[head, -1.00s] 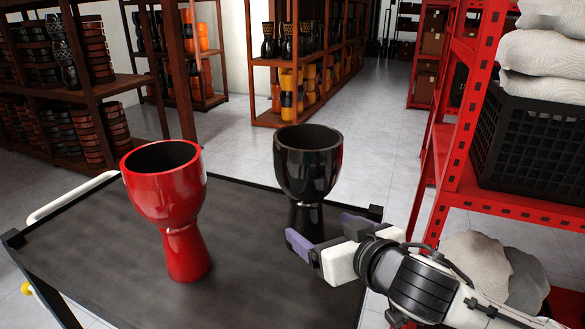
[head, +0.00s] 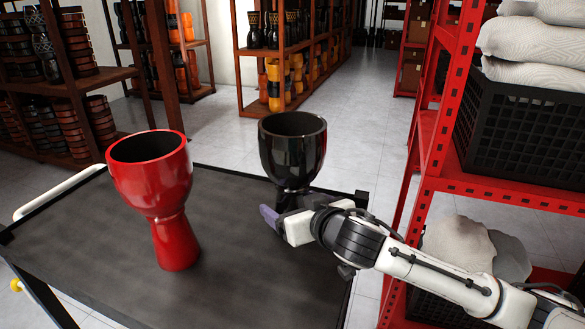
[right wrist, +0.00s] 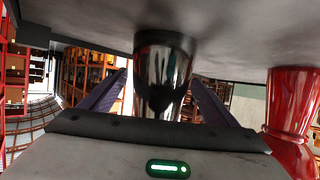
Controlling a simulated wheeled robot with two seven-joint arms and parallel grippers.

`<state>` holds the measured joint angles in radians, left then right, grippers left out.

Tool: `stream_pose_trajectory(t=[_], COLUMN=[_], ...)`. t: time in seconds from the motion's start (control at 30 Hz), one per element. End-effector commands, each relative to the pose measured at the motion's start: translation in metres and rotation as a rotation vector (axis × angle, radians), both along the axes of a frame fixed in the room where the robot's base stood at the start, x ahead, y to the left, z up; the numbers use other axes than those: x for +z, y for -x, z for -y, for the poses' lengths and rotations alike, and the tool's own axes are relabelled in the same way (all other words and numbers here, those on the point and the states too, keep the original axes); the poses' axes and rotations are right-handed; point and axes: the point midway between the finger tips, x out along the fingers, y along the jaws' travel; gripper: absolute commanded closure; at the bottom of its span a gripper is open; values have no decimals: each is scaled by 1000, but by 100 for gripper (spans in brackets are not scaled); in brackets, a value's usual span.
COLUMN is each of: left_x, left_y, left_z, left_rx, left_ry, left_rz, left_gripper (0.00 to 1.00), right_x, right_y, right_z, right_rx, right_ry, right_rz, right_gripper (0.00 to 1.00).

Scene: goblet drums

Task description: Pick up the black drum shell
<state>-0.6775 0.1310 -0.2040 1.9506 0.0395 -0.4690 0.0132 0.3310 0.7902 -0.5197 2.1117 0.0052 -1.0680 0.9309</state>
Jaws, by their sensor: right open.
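The black drum shell (head: 293,150) stands upright near the far right part of the dark cart top, a glossy goblet with a wide open bowl. My right gripper (head: 277,212) is low by its narrow lower part, which the gripper partly hides. In the right wrist view, which is upside down, the drum (right wrist: 163,80) stands between the two spread purple fingers of my right gripper (right wrist: 159,82). I cannot tell whether either finger touches it. My left gripper is not in view.
A red drum shell (head: 152,185) stands upright to the left on the cart top (head: 90,235). A red shelf rack (head: 425,150) with a black crate (head: 520,130) stands close on the right. Wooden shelves of drums (head: 80,85) stand behind. The front of the cart top is clear.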

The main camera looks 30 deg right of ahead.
Motion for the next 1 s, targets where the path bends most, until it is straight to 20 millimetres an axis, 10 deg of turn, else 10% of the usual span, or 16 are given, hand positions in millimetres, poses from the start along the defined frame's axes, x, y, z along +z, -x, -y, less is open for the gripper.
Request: stream_pose_trajectory(t=[0.4,0.73,1.0], left_x=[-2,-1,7], left_y=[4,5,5], left_z=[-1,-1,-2], left_rx=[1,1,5], left_ry=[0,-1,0], left_rz=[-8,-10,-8], left_gripper=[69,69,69], right_x=[0,12,62], right_y=[0,-1,-1], right_z=[0,0,0], right_rx=[0,0,1], right_ry=[0,-3,-3], right_rz=[0,10,13], right_gripper=[81,82,82])
